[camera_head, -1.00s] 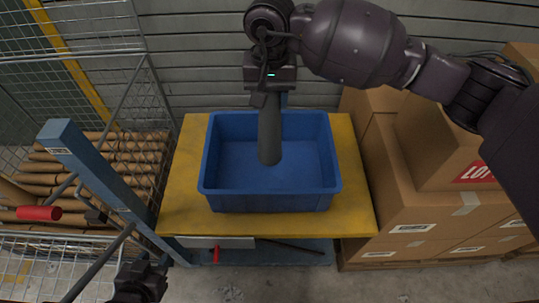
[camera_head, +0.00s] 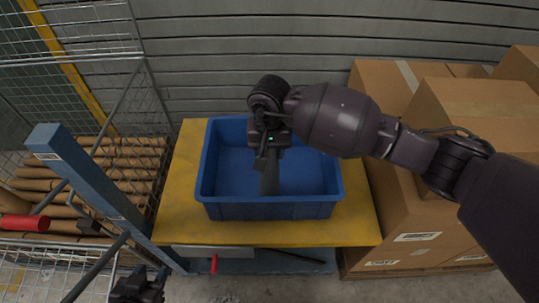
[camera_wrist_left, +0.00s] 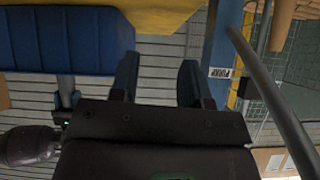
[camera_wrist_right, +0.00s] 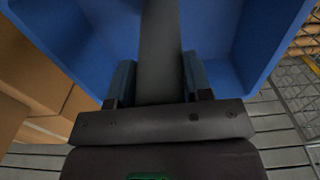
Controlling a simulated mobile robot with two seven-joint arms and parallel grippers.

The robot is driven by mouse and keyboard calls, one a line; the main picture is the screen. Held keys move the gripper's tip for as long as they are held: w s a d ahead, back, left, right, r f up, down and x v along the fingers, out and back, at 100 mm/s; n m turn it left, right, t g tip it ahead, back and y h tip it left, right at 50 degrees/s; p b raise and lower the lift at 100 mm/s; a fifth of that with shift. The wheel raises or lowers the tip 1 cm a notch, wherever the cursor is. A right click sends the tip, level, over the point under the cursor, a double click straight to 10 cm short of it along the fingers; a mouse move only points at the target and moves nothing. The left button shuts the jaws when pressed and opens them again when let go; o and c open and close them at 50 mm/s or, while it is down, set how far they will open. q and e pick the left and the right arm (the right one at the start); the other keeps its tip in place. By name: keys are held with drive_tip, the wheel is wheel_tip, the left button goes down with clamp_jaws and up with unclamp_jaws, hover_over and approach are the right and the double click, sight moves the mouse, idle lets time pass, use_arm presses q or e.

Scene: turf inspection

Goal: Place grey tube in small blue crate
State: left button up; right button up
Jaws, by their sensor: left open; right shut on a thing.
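The small blue crate (camera_head: 225,212) stands on a yellow-topped table (camera_head: 180,205). My right gripper (camera_head: 268,158) is over the crate, shut on the grey tube (camera_head: 269,179), which points down into the crate's opening. In the right wrist view the tube (camera_wrist_right: 160,50) runs between the two fingers (camera_wrist_right: 158,85) with the blue crate wall (camera_wrist_right: 212,35) around it. Whether the tube's lower end touches the crate floor cannot be told. My left gripper (camera_head: 138,288) is low at the bottom left of the head view, away from the crate. Its fingers (camera_wrist_left: 157,80) are apart and empty in the left wrist view.
A wire cage (camera_head: 75,60) with stacked brown rolls (camera_head: 120,165) stands at the left, beside a blue post (camera_head: 85,180). Cardboard boxes (camera_head: 430,200) are stacked at the right. A slatted wall (camera_head: 240,55) is behind the table. A red-handled object (camera_head: 25,223) shows at far left.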

wheel_tip(320, 180, down, 3)
drive_tip(key=shift+r, duration=0.15)
drive_tip(key=o, duration=1.2)
drive_tip(key=shift+c, duration=0.2)
drive_tip(key=shift+r, duration=0.5)
wheel_tip(320, 180, up, 10)
drive_tip(key=shift+f+p, duration=0.1)
drive_tip(key=shift+p, duration=0.5)
drive_tip(key=shift+r, duration=0.7)
